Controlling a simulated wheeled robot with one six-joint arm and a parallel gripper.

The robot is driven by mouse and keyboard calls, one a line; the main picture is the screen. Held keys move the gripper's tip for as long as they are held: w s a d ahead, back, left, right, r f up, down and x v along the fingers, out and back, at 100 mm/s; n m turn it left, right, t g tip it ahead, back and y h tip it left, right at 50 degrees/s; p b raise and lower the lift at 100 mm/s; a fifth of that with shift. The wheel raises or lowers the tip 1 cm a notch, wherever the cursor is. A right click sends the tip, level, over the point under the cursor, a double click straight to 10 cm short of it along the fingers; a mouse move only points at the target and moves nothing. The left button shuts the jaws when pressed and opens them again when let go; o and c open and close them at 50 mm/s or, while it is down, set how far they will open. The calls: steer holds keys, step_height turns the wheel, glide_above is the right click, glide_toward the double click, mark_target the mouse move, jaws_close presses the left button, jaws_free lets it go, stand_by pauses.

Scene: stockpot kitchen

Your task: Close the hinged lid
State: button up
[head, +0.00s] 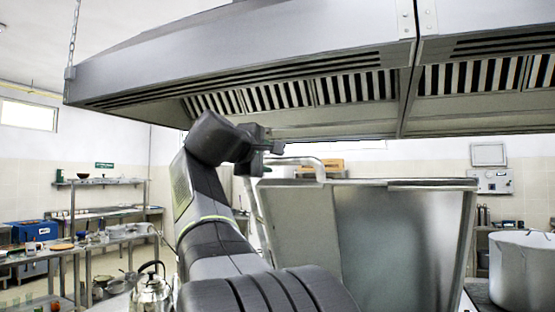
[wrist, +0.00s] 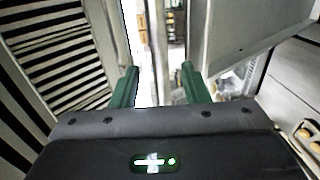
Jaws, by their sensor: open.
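The lid (head: 400,245) is a large steel panel standing raised, its broad face towards me in the head view. A bent tubular handle (head: 308,162) rises at its upper left edge. My gripper (head: 268,148) is just left of the handle, near the lid's top left corner and under the hood. In the wrist view the two green fingers of my gripper (wrist: 160,84) are apart, and a grey panel (wrist: 225,45), seemingly the lid, slants beyond the right finger. A pale upright bar shows between the fingers; I cannot tell whether it is the handle. No grip on it shows.
A large extractor hood (head: 240,60) hangs close above my arm; its slats also fill the left of the wrist view (wrist: 60,60). A stockpot (head: 522,270) stands at the right. A kettle (head: 151,290) stands at lower left, with steel shelves (head: 100,184) further back.

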mark_target(275, 161)
steer(key=p+x, duration=0.1)
steer(key=x, duration=0.6)
jaws_close()
